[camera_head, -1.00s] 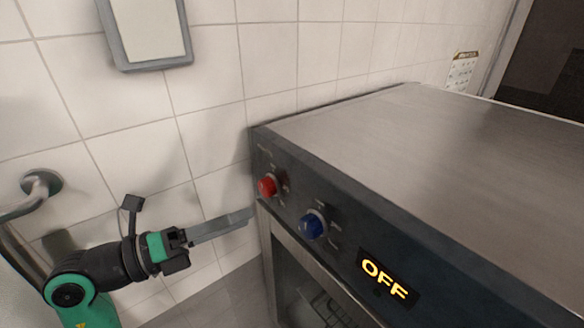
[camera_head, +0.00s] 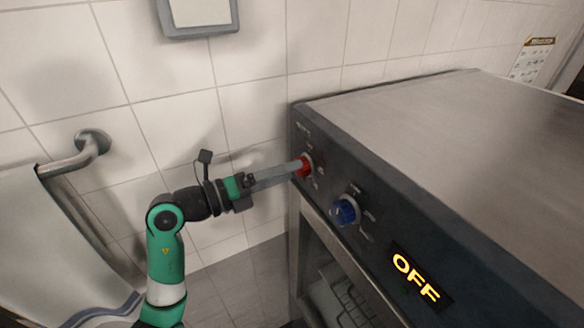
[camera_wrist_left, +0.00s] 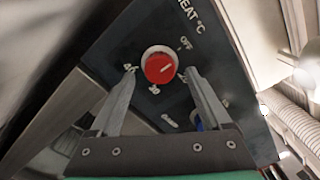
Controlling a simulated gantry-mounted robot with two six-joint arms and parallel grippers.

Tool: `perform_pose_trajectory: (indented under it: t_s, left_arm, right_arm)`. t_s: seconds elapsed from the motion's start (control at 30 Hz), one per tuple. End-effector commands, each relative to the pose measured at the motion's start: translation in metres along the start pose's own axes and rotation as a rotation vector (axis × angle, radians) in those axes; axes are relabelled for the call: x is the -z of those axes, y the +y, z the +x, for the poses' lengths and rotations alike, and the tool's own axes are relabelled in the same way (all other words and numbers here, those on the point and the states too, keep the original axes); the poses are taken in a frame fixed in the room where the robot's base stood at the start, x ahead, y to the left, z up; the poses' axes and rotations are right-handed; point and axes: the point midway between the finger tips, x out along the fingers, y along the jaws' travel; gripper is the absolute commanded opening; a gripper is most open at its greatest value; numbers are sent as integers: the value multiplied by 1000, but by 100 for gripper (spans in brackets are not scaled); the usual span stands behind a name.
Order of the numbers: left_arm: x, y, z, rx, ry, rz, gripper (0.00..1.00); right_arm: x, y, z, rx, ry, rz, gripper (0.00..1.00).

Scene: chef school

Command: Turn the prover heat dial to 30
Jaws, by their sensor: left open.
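The prover's front panel carries a red dial (camera_head: 306,164) under "HEAT °C" lettering; the dial also shows in the left wrist view (camera_wrist_left: 160,66). A pale pointer line is on its face. Markings ring it: OFF at upper right and 30 below are readable; others are unclear. My left gripper (camera_head: 297,168) reaches the dial from the left. In the left wrist view its open fingers (camera_wrist_left: 160,74) stand on either side of the dial, with visible gaps. The display (camera_head: 416,276) reads OFF. My right gripper is out of view.
A blue knob (camera_head: 345,211) sits right of the red dial on the same panel. The prover's steel top (camera_head: 430,130) is bare. A tiled wall (camera_head: 260,105) stands behind, and a rail with a towel (camera_head: 60,245) is at left.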

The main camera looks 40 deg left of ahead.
Motion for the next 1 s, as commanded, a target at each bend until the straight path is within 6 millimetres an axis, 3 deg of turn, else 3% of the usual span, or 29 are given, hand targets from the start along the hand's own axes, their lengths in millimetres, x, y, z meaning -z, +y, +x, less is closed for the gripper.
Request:
perform_pose_trajectory:
  t_s: [0.17, 0.43, 0.87, 0.9, 1.0]
  left_arm:
    - [0, 0, 19, 0, 1, -1, 82]
    - [0, 0, 21, 0, -1, 1, 82]
    - [0, 0, 20, 0, -1, 0, 4]
    - [0, 0, 20, 0, -1, 0, 0]
    - [0, 0, 20, 0, -1, 2, 0]
  right_arm:
    - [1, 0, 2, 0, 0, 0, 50]
    - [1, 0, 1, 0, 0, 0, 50]
    - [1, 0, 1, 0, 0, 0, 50]
    - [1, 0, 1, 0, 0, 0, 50]
    - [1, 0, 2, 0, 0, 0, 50]
